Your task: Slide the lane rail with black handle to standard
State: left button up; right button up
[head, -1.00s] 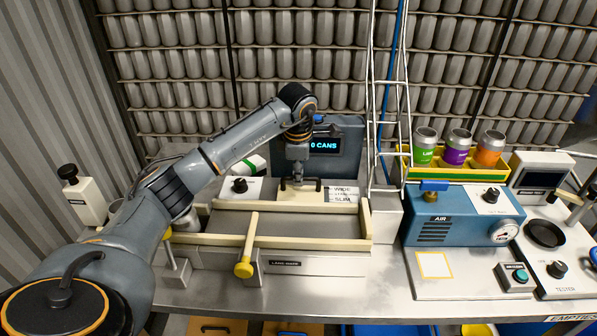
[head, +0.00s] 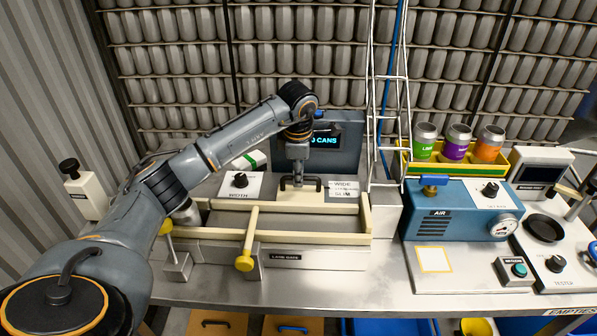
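The black handle (head: 318,183) stands on the far side of the lane, left of a label plate (head: 344,191) on which WIDE and SLIM can be read; its middle line is hard to read. The cream lane rail (head: 335,199) runs along the back of the lane below the handle. My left gripper (head: 298,184) reaches down from above at the handle. Its fingers are small and partly merged with the handle, so whether they are shut on it is unclear. My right gripper is not in view.
A yellow-ended gate bar (head: 244,262) crosses the lane in front. A blue AIR unit (head: 455,210) and a yellow tray with cans (head: 458,163) stand to the right. A white wire rack (head: 385,100) rises behind.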

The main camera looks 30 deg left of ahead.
aim_at(298, 197)
pick_arm(q)
jog(key=shift+s+r, duration=0.1)
jog(key=shift+r, duration=0.1)
notch_tip(298, 197, up, 12)
jog(key=s+d, duration=0.1)
jog(key=s, duration=0.1)
jog(key=shift+d+f, duration=0.2)
dwell(0.5)
